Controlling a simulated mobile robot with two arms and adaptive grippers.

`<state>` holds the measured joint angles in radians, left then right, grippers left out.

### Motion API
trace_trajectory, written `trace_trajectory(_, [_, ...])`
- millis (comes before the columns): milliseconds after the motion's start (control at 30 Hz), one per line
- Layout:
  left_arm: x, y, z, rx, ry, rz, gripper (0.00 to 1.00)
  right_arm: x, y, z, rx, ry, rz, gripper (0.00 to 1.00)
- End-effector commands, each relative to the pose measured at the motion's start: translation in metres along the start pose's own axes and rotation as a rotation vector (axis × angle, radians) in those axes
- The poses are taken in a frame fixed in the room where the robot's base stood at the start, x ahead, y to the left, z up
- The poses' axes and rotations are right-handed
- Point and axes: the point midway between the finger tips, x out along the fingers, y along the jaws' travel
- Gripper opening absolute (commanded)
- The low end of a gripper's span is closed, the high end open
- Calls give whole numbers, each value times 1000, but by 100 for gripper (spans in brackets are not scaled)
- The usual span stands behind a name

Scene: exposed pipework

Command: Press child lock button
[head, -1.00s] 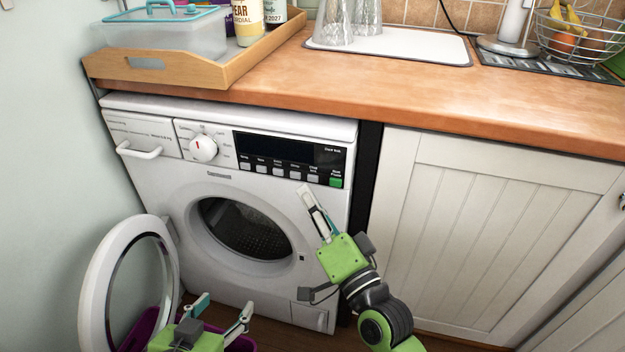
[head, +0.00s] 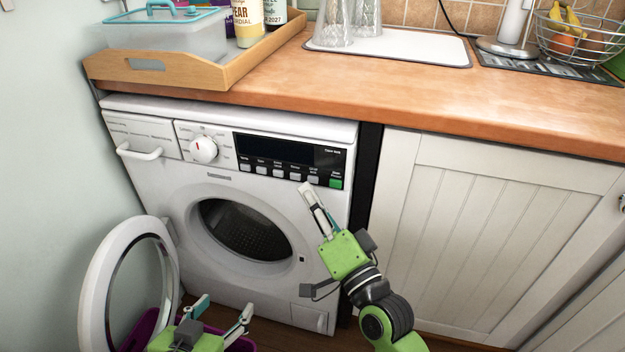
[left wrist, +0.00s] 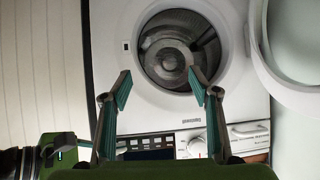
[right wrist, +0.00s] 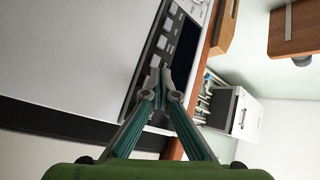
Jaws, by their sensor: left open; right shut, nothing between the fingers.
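The white washing machine (head: 160,190) has a dark control panel with a row of grey buttons and a green one (head: 336,183) at the right end. The grey button (head: 313,180) just left of the green one seems labelled child lock, but the print is tiny. My right gripper (head: 306,188) is shut and empty, its tips just below this button; I cannot tell if they touch. In the right wrist view its closed tips (right wrist: 162,78) are by the button row. My left gripper (head: 223,303) is open and empty, low in front of the machine.
The round machine door (head: 92,290) stands open at the left. A purple basket (head: 140,330) is on the floor below. The wooden worktop (head: 330,85) overhangs the panel, with a wooden tray (head: 165,68) on it. A white cupboard (head: 470,230) stands to the right.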

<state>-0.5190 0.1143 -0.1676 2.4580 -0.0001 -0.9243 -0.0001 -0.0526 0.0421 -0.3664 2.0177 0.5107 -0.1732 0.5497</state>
Motion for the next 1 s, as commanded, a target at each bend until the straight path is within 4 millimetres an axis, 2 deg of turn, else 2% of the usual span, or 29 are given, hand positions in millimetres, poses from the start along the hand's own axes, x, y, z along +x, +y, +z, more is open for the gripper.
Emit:
trace_trajectory(667, [0, 0, 0, 0, -4, 0, 56, 1, 0, 0, 0, 0, 0, 0])
trace_trajectory(1000, [-3, -2, 15, -1, -70, -4, 56, 5, 3, -4, -1, -1, 0, 0])
